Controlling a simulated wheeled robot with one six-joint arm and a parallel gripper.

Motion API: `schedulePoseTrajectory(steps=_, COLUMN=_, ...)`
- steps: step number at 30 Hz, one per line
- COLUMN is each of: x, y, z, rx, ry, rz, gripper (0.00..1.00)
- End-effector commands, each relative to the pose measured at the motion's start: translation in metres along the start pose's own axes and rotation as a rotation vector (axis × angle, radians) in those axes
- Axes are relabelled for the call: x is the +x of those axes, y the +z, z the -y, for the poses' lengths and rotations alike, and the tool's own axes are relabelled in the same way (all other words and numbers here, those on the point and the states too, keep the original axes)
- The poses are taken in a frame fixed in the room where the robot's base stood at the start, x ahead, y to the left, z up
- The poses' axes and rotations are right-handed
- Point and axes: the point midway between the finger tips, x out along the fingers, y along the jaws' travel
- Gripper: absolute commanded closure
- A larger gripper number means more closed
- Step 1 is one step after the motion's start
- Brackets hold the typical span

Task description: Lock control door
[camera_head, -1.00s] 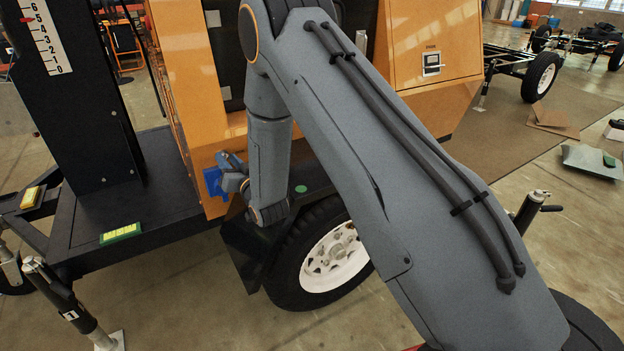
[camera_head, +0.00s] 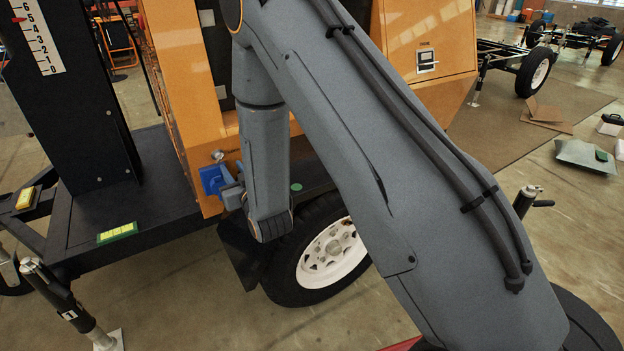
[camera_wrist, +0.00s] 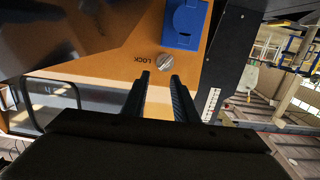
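A round silver slotted lock (camera_wrist: 165,62) sits on an orange panel (camera_wrist: 128,68) in the wrist view, with the word LOCK upside down beside it. In the head view the lock (camera_head: 217,155) shows above a blue cover (camera_head: 213,180). The blue cover also shows in the wrist view (camera_wrist: 186,24). My gripper (camera_wrist: 159,78) is open and empty, its two dark fingers pointing toward the lock, which appears just beyond the gap. I cannot tell the distance. In the head view the fingers are not clearly visible. Which edges belong to the control door is unclear.
A black mast (camera_head: 75,95) with a number scale stands at the left on a dark trailer deck (camera_head: 105,205). A trailer wheel (camera_head: 325,255) is below my arm. A jack leg (camera_head: 65,300) stands at the front left. Brown boards (camera_head: 545,118) lie on the floor at right.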

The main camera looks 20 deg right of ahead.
Motion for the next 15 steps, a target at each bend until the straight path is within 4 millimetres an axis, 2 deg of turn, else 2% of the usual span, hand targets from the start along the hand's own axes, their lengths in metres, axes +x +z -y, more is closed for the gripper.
schedulePoseTrajectory(steps=8, x=-0.015, y=-0.015, z=-0.025, rx=0.010, ry=0.034, rz=0.184, gripper=0.73)
schedulePoseTrajectory(steps=15, x=-0.041, y=-0.023, z=-0.047, rx=0.024, ry=0.063, rz=0.361, gripper=0.73)
